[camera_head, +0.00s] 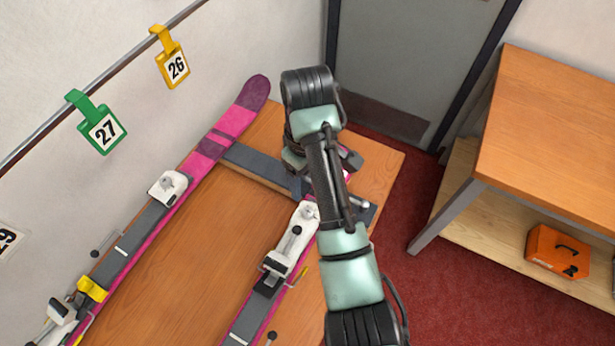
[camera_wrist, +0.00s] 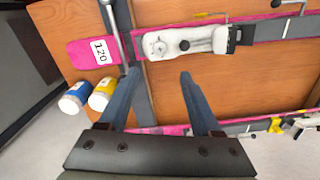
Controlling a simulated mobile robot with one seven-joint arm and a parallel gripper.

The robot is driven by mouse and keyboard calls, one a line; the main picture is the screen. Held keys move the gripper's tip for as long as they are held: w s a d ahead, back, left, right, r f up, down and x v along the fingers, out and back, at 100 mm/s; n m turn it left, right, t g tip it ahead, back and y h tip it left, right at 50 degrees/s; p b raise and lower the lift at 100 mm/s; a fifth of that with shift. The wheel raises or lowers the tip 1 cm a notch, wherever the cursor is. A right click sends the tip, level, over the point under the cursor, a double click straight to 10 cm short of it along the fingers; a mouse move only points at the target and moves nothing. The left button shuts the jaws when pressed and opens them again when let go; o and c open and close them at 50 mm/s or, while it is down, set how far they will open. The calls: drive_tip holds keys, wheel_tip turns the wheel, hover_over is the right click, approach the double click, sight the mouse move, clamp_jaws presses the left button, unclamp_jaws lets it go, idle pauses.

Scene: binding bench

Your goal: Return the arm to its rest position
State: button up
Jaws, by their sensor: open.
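My arm reaches up the middle of the head view, over the right side of the wooden bench (camera_head: 190,252). It hides most of my gripper there. In the wrist view my gripper (camera_wrist: 159,78) is open, with its two fingers spread and nothing between them but bench surface behind. A pink and grey ski with a white binding (camera_wrist: 185,41) and a tag marked 120 (camera_wrist: 100,51) lies beyond the fingertips. That ski's white binding also shows beside my arm in the head view (camera_head: 292,240).
A second pink ski (camera_head: 235,122) lies along the bench's wall side. Tags 26 (camera_head: 174,68) and 27 (camera_head: 104,132) hang on a wall rail. Two jars (camera_wrist: 75,98) (camera_wrist: 103,93) show in the wrist view. A wooden shelf table (camera_head: 550,130) holding an orange box (camera_head: 557,251) stands right, across red carpet.

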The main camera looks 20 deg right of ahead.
drive_tip(key=shift+r, duration=0.1)
idle(0.5)
drive_tip(key=w+a+r+t, duration=0.4)
drive_tip(key=w+r+t, duration=0.2)
drive_tip(key=w+r, duration=0.4)
drive_tip(key=w+a+r+m+t, duration=0.1)
drive_tip(key=a+r+t, duration=0.15)
drive_tip(key=r, duration=0.35)
drive_tip(key=w+a+r+t, duration=0.1)
drive_tip(key=r+t, duration=0.2)
drive_tip(key=r, duration=0.3)
drive_tip(key=w+a+r+m+t, duration=0.1)
drive_tip(key=w+r+t, duration=0.15)
drive_tip(key=r, duration=0.35)
drive_tip(key=s+a+r+m+t, duration=0.1)
drive_tip(key=s+a+r+t, duration=0.2)
drive_tip(key=r, duration=0.6)
drive_tip(key=s+a+r+t, duration=0.1)
drive_tip(key=s+r+t, duration=0.3)
drive_tip(key=r, duration=0.5)
drive_tip(key=s+a+r+m+t, duration=0.1)
drive_tip(key=s+r+t, duration=0.5)
drive_tip(key=s+r, duration=0.5)
drive_tip(key=shift+s+a+r+m, duration=0.35)
drive_tip(key=shift+s+r+m, duration=0.05)
drive_tip(key=shift+s, duration=0.5)
